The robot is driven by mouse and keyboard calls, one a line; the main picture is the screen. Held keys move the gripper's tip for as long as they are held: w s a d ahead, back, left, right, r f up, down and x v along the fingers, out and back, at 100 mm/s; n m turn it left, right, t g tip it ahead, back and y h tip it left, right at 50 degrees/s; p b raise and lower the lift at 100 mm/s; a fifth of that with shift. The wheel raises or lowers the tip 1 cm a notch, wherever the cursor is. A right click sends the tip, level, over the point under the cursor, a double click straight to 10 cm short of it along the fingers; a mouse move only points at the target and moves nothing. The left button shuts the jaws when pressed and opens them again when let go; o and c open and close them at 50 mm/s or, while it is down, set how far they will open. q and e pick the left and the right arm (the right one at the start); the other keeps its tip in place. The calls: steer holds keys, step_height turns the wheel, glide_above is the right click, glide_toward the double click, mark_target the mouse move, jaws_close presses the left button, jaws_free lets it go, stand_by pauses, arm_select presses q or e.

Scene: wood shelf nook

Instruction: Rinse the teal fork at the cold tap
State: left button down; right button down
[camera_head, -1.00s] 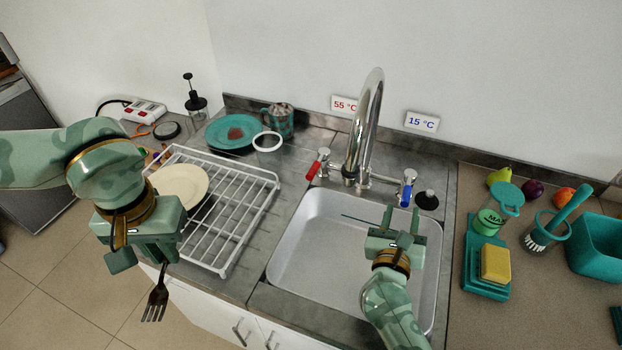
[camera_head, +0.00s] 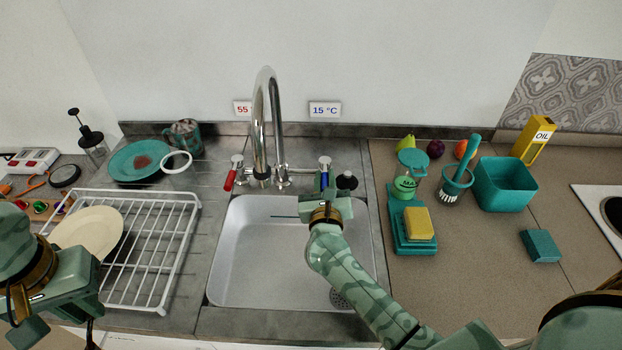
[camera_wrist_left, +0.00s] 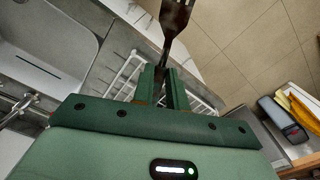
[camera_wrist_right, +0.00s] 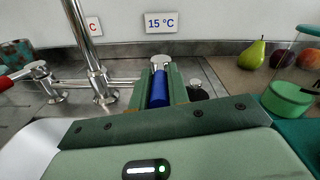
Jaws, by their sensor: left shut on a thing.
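The fork (camera_wrist_left: 172,22) is dark brown, not clearly teal, in the left wrist view. My left gripper (camera_wrist_left: 166,88) is shut on its handle, with the tines pointing away over the floor. In the head view this gripper (camera_head: 62,322) is at the bottom left, by the rack, and the fork is out of sight. The cold tap's blue lever (camera_wrist_right: 158,90) lies between the fingers of my right gripper (camera_wrist_right: 157,100), which look open around it; contact is unclear. The right gripper (camera_head: 325,185) covers part of the lever in the head view. The spout (camera_head: 266,110) shows no water.
The white sink (camera_head: 255,265) lies below the spout, with a thin dark line in it. The red hot lever (camera_head: 230,179) is left. A wire rack (camera_head: 150,290) holds a cream plate (camera_head: 90,230). A soap bottle (camera_head: 405,187) and yellow sponge (camera_head: 419,223) stand right.

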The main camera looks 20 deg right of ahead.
arm_select(q)
steer(key=shift+r+p, duration=0.35)
steer(key=shift+r, duration=0.05)
arm_select(e)
steer(key=shift+s+d+r+n+y, duration=0.15)
steer(key=shift+d+n+y, duration=0.2)
steer(key=shift+n+y, duration=0.2)
arm_select(q)
steer(key=shift+r, duration=0.2)
arm_select(e)
steer(key=n+y, duration=0.1)
steer(key=d+t+y, duration=0.1)
steer(key=shift+s+n+y, duration=0.15)
steer(key=shift+n+y, duration=0.2)
steer(key=shift+a, duration=0.1)
steer(key=c, duration=1.3)
jaws_free()
steer(key=shift+f, duration=0.2)
steer(key=shift+c, duration=0.2)
steer(key=shift+s, duration=0.1)
